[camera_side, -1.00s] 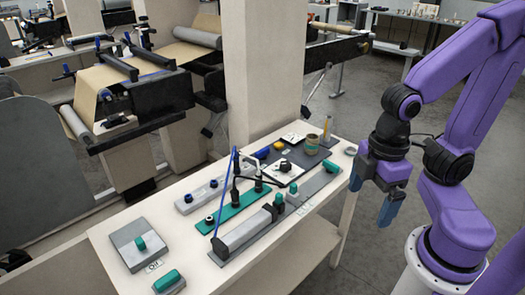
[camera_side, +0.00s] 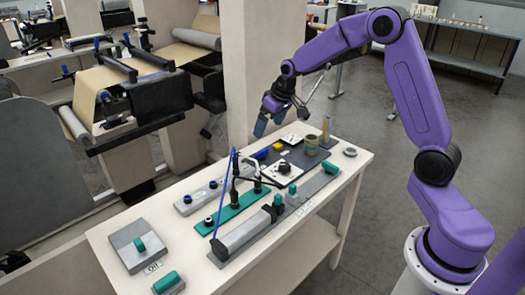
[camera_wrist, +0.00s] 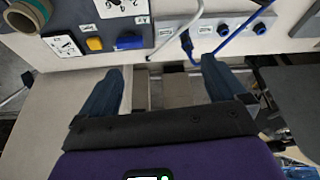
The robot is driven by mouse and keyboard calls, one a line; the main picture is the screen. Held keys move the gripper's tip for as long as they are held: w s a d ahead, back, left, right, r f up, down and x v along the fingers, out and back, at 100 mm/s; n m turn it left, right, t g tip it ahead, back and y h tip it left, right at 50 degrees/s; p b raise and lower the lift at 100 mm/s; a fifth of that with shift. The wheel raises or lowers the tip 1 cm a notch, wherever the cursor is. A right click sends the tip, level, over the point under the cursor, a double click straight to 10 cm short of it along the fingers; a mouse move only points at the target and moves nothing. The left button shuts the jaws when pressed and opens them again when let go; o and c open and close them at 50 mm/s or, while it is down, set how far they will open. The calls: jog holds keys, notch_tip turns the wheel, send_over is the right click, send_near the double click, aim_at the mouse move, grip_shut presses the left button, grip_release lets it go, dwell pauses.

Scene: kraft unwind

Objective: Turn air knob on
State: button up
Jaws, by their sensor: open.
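I cannot read which control is the air knob. A black knob on a white dial card (camera_side: 283,168) sits on the dark panel (camera_side: 306,160); this card shows at the top of the wrist view (camera_wrist: 122,8). A second white dial card (camera_wrist: 63,46) lies beside a yellow block (camera_wrist: 94,44). A grey block with blue knobs (camera_side: 198,196) stands left of the panel; part of it shows at the upper right in the wrist view (camera_wrist: 207,29). My gripper (camera_side: 265,123) is open and empty above the table's far edge; its blue fingers are spread in the wrist view (camera_wrist: 161,82).
A green strip with upright black fittings (camera_side: 233,206) and a long grey unit (camera_side: 243,234) stand on the white table. A grey box with a green knob (camera_side: 140,246) is at the left. A tape roll (camera_side: 311,145) stands on the panel. A thin blue line (camera_side: 228,195) rises mid-table.

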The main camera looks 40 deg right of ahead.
jog(key=m, duration=0.1)
send_near(262, 151)
jog(key=shift+t+h, duration=0.3)
jog(key=x, duration=0.9)
jog(key=shift+s+a+f, duration=0.15)
jog(key=shift+s+a, duration=0.1)
jog(key=shift+a, duration=0.1)
jog(key=c, duration=1.1)
